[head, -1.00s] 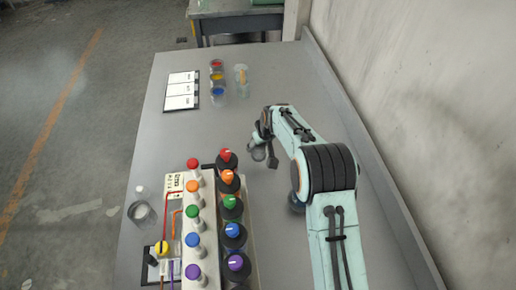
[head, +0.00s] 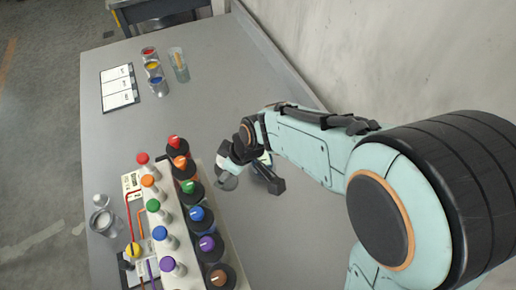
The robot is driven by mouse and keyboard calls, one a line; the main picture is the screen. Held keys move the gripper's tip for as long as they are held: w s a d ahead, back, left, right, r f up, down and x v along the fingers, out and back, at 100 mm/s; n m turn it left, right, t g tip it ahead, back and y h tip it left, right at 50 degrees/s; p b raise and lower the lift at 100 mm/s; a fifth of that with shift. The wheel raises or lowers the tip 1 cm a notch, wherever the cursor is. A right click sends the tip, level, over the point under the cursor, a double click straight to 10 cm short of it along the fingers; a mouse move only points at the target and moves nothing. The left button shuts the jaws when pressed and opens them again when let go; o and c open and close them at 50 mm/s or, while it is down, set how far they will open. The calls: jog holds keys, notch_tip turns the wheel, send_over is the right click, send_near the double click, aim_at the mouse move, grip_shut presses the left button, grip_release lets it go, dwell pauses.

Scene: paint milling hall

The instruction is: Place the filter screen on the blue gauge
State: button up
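The blue gauge is a black dial with a blue knob (head: 197,214) and white pointer, in the right-hand row of dials on the pale panel in the head view. My gripper (head: 232,169) is just right of the green and orange dials, up-right of the blue gauge and apart from it. A small grey, see-through round piece, which looks like the filter screen (head: 228,182), is at its fingertips. It has travelled with the gripper and appears held. The finger contact is partly hidden, and the height above the table cannot be told.
Several other coloured dials stand beside the blue gauge, with upright coloured buttons (head: 154,205) to their left. Paint jars (head: 153,70), a glass (head: 179,66) and a chart board (head: 119,88) are at the back. A wall runs along the right. The table's middle is clear.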

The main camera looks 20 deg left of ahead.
jog(key=s+d+r, duration=0.2)
jog(key=d+r, duration=0.4)
jog(key=d, duration=0.2)
jog(key=m, duration=0.1)
send_over(262, 164)
jog(key=w, duration=0.2)
jog(key=shift+t, duration=0.3)
jog(key=f, duration=0.6)
jog(key=shift+s+a+f, duration=0.1)
jog(key=shift+s+f, duration=0.15)
jog(key=shift+f, duration=0.1)
jog(key=shift+w+a+f, duration=0.25)
jog(key=shift+w+f, duration=0.05)
jog(key=shift+f, duration=1.7)
jog(key=shift+f, duration=0.15)
jog(key=o, duration=1.2)
